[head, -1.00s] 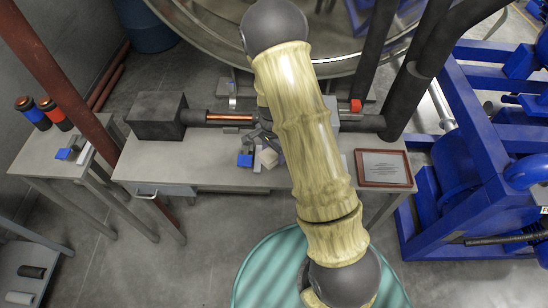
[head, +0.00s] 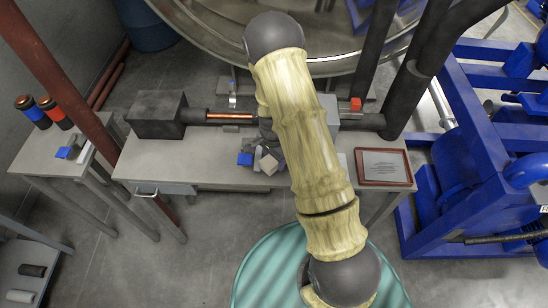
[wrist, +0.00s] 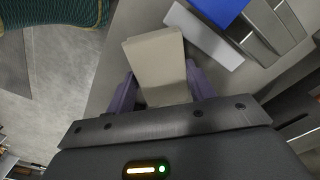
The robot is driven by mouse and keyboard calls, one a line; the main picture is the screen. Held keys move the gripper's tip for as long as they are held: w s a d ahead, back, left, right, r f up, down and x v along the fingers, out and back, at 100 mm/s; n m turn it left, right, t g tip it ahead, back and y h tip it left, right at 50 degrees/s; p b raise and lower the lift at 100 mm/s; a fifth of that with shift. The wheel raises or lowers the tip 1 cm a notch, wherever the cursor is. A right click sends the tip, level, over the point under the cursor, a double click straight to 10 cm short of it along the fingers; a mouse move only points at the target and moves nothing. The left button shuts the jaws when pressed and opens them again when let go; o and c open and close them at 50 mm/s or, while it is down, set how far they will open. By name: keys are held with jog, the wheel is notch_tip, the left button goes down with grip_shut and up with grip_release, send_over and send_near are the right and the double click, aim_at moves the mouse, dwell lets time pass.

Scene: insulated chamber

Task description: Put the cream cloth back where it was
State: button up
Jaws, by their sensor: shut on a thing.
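The cream cloth (wrist: 155,62) looks like a folded, block-like pad in the wrist view. My gripper (wrist: 160,84) is shut on it, with one purple finger on each side. In the head view the cream cloth (head: 268,164) shows near the front edge of the grey workbench (head: 210,160). My arm hides most of the gripper there. I cannot tell whether the cloth touches the bench top.
A blue block (wrist: 219,8), a pale bar (wrist: 203,35) and grey blocks (wrist: 268,28) lie close beside the cloth. A framed plaque (head: 384,168) lies on the bench's right end. A dark box (head: 157,115) stands at left. The bench's left front is clear.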

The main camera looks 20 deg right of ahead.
aim_at(273, 159)
jog(key=shift+f, duration=0.15)
jog(key=o, duration=1.2)
jog(key=shift+r+p, duration=0.45)
jog(key=shift+r, duration=0.45)
notch_tip(273, 159, up, 12)
jog(key=shift+a+f+b, duration=0.15)
jog(key=shift+f+b, duration=0.1)
jog(key=shift+b, duration=0.95)
